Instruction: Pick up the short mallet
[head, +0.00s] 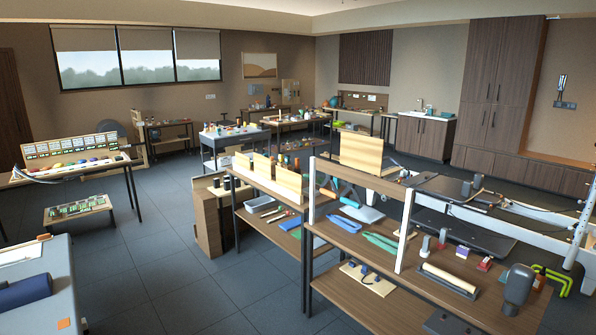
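I cannot tell for sure which thing is the short mallet. A dark grey block-headed thing (517,286) stands upright at the front right end of the near shelf unit's top board (340,235); it could be a mallet head. Small tools with light handles (278,216) lie on the board of the shelf unit behind, too small to make out. Neither of my grippers is in view.
A cream roller in a dark tray (448,279), green clamp-like tools (380,242) and bent green rods (552,279) lie on the near boards. White posts (405,230) rise from them. A padded table (38,285) stands at left. The tiled floor between (150,270) is clear.

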